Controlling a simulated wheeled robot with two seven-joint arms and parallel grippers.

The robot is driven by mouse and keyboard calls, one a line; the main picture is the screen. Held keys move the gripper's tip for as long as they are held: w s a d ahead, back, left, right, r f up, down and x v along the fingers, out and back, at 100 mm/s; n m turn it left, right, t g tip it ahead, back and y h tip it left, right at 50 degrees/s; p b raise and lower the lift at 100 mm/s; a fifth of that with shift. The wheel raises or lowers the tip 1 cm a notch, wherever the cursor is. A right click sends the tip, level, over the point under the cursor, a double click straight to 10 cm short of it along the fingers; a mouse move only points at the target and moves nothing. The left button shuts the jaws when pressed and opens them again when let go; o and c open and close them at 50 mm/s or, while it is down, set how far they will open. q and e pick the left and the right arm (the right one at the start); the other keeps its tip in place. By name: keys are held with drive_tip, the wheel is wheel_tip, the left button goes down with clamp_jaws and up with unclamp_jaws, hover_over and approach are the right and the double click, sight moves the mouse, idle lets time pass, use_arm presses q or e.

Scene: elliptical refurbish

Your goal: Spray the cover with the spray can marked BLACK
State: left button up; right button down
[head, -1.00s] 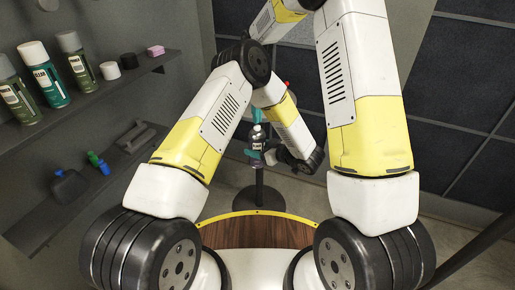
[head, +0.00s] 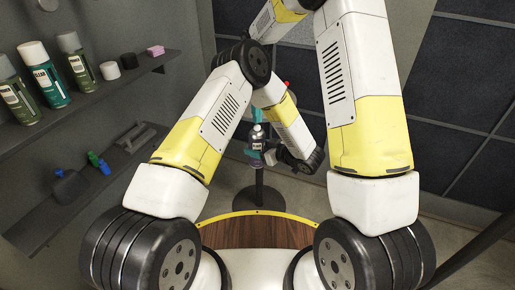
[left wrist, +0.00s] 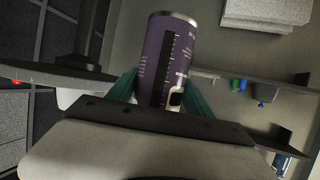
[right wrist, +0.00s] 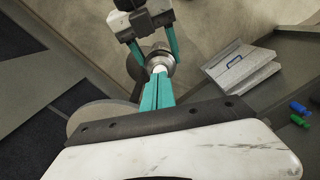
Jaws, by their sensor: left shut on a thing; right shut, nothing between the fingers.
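My left gripper (left wrist: 165,95) is shut on a dark purple spray can (left wrist: 168,55) with a silver rim and small pale lettering, too small to read. In the head view the can (head: 257,134) shows its silver top, small and far off. My right gripper (right wrist: 158,95) is shut and empty. In the right wrist view its fingertips are close to the can's white nozzle (right wrist: 160,69); I cannot tell whether they touch. A dark flat plate (left wrist: 50,73) on a post is beside the can in the left wrist view. I cannot tell whether it is the cover.
Shelves on the left wall (head: 95,95) hold several spray cans (head: 45,75), a black bottle (head: 70,186), and small green and blue bottles (head: 98,163). A stand's round base (head: 258,201) is on the floor. A wooden surface (head: 258,232) with a yellow edge lies in front of me.

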drive_tip(key=shift+f, duration=0.3)
idle(0.4)
drive_tip(key=shift+f, duration=0.75)
drive_tip(key=shift+r, duration=2.5)
wheel_tip(320, 180, up, 12)
drive_tip(key=shift+d+r, duration=0.1)
